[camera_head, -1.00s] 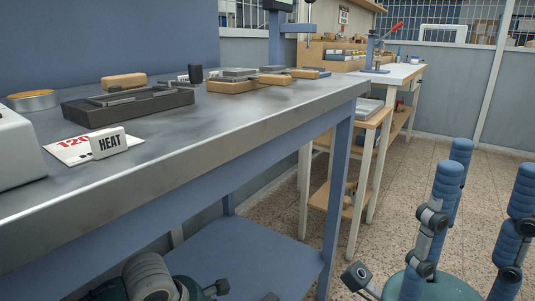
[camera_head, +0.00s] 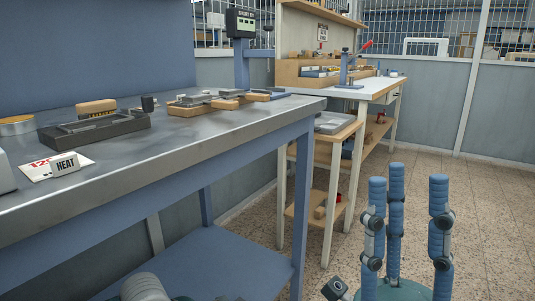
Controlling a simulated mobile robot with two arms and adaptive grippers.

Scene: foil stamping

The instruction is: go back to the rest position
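My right gripper (camera_head: 408,182) stands at the lower right of the head view, fingers pointing up. Its blue ribbed fingers rise from a teal palm and are spread apart with nothing between them. It is over the floor, to the right of the steel-topped bench and apart from it. At the bottom edge, beside the bench's lower shelf, a grey rounded part with a bit of teal shows, apparently my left gripper (camera_head: 145,288). It is mostly cut off, so its fingers cannot be judged.
A white-topped bench (camera_head: 365,92) stands behind. The speckled floor (camera_head: 490,215) at right is clear.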

